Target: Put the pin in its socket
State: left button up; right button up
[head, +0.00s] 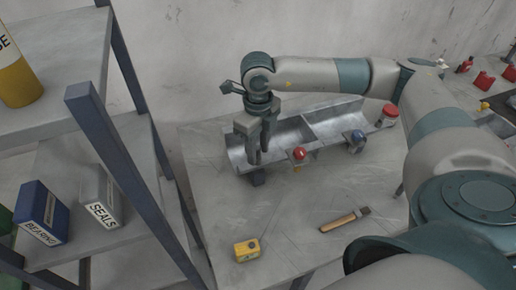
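My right gripper (259,156) points down over the left end of a grey metal trough (327,111) on the table. Its two fingers stand apart with a narrow gap, and I see nothing clearly held between them. A red-topped knob (299,154) and a blue-topped knob (357,138) sit along the trough's front side. A larger red-capped part (389,111) stands at its right end. I cannot tell which part is the pin or its socket; they may be hidden or too small. My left gripper is out of view.
A yellow box (246,250) and a wooden-handled tool (345,220) lie on the table (215,190) in front of the trough. A shelf with dark posts (133,175) stands at left, holding a blue box (42,212) and a grey SEALS box (99,197). Red items (484,80) are far right.

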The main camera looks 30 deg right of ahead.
aim_at(258, 148)
jog(key=shift+r, duration=0.25)
notch_tip(258, 148, up, 12)
jog(key=b, duration=0.5)
dwell(0.6)
